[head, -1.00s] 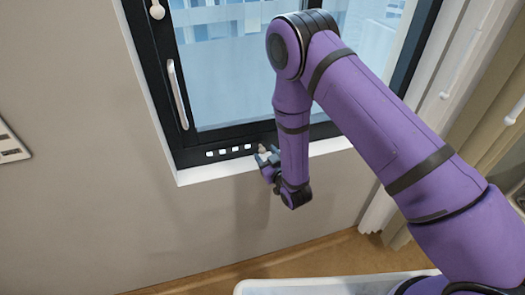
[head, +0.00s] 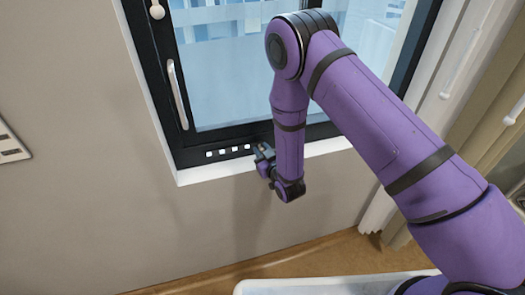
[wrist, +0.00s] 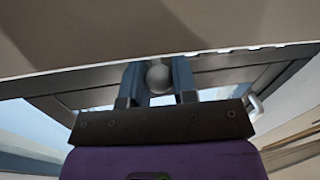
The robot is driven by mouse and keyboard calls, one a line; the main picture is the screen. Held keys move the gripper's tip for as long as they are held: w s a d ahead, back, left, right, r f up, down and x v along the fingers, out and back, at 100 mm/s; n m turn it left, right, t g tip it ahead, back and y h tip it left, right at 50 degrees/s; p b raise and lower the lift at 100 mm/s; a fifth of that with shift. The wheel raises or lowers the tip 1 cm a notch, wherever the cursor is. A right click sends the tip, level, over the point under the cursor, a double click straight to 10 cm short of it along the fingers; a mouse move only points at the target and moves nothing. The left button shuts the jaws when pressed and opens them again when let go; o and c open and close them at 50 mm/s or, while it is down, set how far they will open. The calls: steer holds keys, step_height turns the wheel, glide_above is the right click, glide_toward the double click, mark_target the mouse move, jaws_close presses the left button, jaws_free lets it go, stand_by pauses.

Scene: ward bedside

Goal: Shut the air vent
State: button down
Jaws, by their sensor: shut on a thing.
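The air vent (head: 228,150) is a row of several small white slots along the dark lower window frame in the head view. The slots look white and uncovered. Its round pale knob (wrist: 158,76) shows between my fingers in the wrist view; in the head view my gripper hides it. My gripper (head: 262,150) is at the right end of the slot row, against the lower frame. In the wrist view my gripper (wrist: 157,84) has one blue-grey finger on each side of the knob and is shut on it.
A white window handle (head: 177,94) stands on the frame to the left, above the slots. The white sill (head: 215,172) runs just below. A white-rimmed container (head: 300,284) is at the bottom, and curtains hang at the right.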

steer(key=shift+s+a, duration=0.2)
steer(key=shift+a, duration=0.35)
steer(key=shift+s+a, duration=0.15)
steer(key=shift+a, duration=0.4)
steer(key=c, duration=0.9)
jaws_free()
steer(key=shift+a, duration=0.15)
steer(key=v, duration=1.1)
steer(key=shift+w, duration=0.1)
